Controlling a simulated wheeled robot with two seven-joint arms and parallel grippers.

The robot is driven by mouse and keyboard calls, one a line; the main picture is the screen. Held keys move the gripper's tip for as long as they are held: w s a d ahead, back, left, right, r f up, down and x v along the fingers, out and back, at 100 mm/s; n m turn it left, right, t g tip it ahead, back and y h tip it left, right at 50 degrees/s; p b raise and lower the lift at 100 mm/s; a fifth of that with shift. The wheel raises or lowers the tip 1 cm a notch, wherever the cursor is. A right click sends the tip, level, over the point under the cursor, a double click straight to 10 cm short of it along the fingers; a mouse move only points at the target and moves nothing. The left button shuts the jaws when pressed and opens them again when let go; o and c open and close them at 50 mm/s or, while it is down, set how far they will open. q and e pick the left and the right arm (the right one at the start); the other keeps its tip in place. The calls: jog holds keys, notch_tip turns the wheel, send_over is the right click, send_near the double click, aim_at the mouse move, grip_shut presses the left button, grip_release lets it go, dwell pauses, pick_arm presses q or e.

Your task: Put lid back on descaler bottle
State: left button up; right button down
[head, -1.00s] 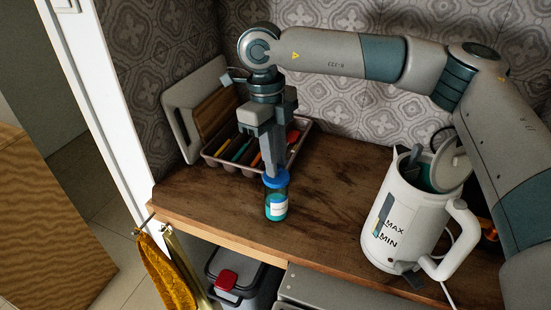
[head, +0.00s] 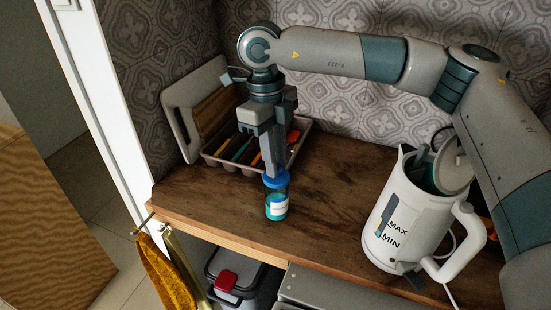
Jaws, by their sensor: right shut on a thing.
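The descaler bottle (head: 277,207) stands upright on the wooden shelf near its front edge. It is small and clear, with teal liquid and a white label. The blue lid (head: 276,179) sits at the top of the bottle; I cannot tell whether it is seated fully. My right gripper (head: 275,172) points straight down over the bottle and is shut on the blue lid. The fingertips partly hide the lid's top. My left gripper is not in view.
A white kettle (head: 408,215) with its lid open stands at the right of the shelf (head: 330,205). A cutlery tray (head: 225,164) and leaning boards (head: 180,123) are behind the bottle. A yellow cloth (head: 166,272) hangs at the front left. Shelf between bottle and kettle is clear.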

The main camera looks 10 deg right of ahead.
jog(key=shift+s+b, duration=0.1)
jog(key=shift+b, duration=0.3)
dwell(0.7)
jog(key=c, duration=1.1)
grip_release()
jog(key=shift+d, duration=0.1)
jog(key=shift+r+p, duration=0.4)
jog(key=shift+r, duration=0.55)
jog(key=shift+r+p, duration=0.95)
jog(key=shift+r, duration=1.6)
grip_shut()
